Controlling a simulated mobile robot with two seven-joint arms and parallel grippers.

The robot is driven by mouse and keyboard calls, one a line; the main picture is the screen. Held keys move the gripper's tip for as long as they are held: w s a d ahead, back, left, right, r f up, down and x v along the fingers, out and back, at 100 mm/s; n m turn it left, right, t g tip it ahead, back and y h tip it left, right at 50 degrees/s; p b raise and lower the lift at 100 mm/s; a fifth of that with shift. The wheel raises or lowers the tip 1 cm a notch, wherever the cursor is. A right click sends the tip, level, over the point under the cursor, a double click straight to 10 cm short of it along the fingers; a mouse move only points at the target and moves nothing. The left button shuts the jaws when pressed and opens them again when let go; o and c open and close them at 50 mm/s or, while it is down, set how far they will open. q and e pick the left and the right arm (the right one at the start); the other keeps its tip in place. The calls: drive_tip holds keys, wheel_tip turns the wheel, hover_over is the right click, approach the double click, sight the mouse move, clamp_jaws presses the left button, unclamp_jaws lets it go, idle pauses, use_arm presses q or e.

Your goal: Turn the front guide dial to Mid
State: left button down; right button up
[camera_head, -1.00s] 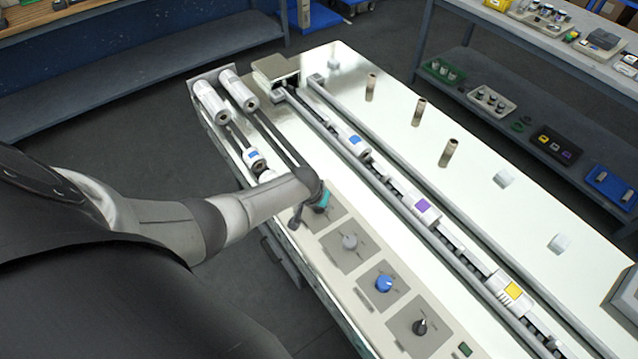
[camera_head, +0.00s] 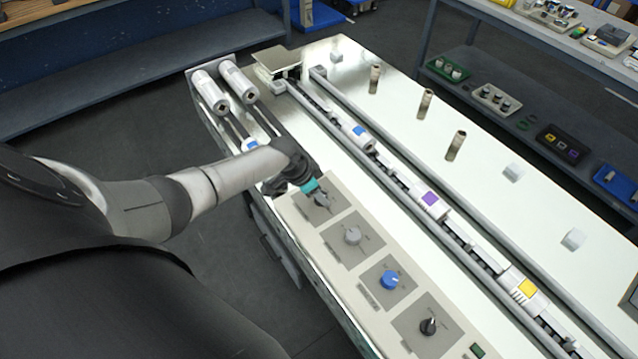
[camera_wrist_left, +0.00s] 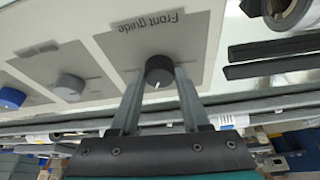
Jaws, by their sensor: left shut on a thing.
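The front guide dial (camera_wrist_left: 159,72) is a dark round knob with a white pointer mark, on a grey plate (camera_wrist_left: 205,40) labelled "Front guide" in the left wrist view. My left gripper (camera_wrist_left: 160,80) has its two fingers on either side of this dial and is shut on it. In the head view my left gripper (camera_head: 318,194) is over the farthest plate of the dial row, and the dial is mostly hidden there. The setting marks around the dial are too small to read. My right gripper is not in view.
Beside it on the panel are a grey dial (camera_head: 351,235), a blue dial (camera_head: 389,280) and a black dial (camera_head: 428,326). A conveyor channel with labelled rolls (camera_head: 434,205) runs alongside. Upright brown posts (camera_head: 456,145) stand beyond it.

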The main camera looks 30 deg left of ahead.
use_arm(q)
drive_tip(key=shift+s, duration=0.1)
idle(0.4)
drive_tip(key=shift+c, duration=1.9)
unclamp_jaws()
drive_tip(key=shift+r, duration=0.1)
drive_tip(key=p+v, duration=0.3)
drive_tip(key=v, duration=1.2)
